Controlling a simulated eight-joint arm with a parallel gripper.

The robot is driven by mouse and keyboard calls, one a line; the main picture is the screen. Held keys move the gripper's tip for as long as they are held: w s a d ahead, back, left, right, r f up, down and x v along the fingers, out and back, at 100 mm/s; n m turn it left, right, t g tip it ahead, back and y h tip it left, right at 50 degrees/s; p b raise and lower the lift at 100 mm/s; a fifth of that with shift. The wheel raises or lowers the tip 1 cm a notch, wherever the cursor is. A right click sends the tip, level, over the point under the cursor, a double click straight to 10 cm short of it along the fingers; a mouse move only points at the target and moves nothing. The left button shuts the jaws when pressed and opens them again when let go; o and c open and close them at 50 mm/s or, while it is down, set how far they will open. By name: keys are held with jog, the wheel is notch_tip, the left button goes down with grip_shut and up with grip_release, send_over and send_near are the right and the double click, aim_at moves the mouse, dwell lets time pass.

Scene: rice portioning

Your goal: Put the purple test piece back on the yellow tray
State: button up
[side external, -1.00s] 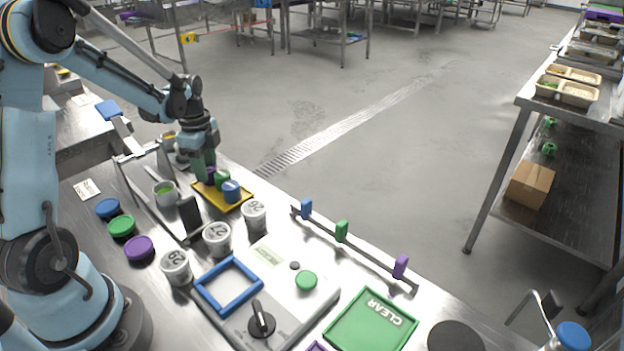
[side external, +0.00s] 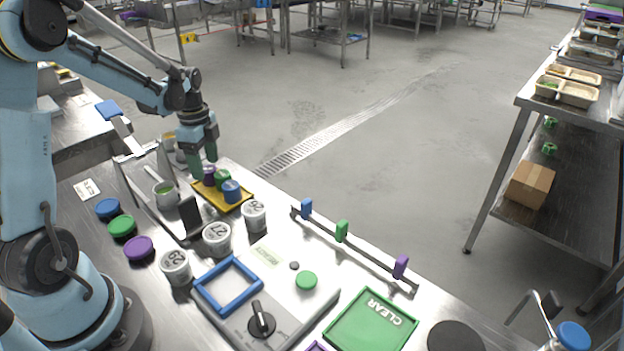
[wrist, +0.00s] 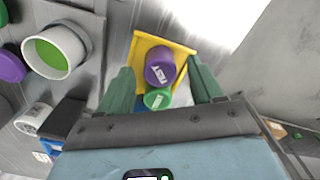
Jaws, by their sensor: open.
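The purple test piece (side external: 209,176) stands upright on the far end of the yellow tray (side external: 236,206). The green test piece (side external: 222,180) and the blue test piece (side external: 231,191) stand on the tray in a row with it. In the wrist view the purple piece (wrist: 160,68) and the green piece (wrist: 158,98) show their TEST tops, with the yellow tray (wrist: 143,42) under them. My gripper (side external: 203,174) is open, just above the purple piece. In the wrist view its two green fingers (wrist: 160,82) are apart on either side, clear of the pieces.
Several white numbered tubs (side external: 217,238) stand in front of the tray, with a dark upright block (side external: 190,216) beside them. A cup with green contents (side external: 165,194) is to the left. Blue, green and purple lids (side external: 138,248) lie on the left. Open floor lies behind the bench.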

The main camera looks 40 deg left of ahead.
aim_at(206, 168)
notch_tip(206, 168, up, 10)
jog(key=s+d+n+t, duration=0.3)
jog(key=d+n, duration=0.3)
jog(key=d, duration=0.4)
jog(key=s+d+n+t, duration=0.3)
jog(key=d+n, duration=0.3)
jog(key=d, duration=0.5)
jog(key=shift+d+t, duration=0.3)
jog(key=shift+t, duration=0.3)
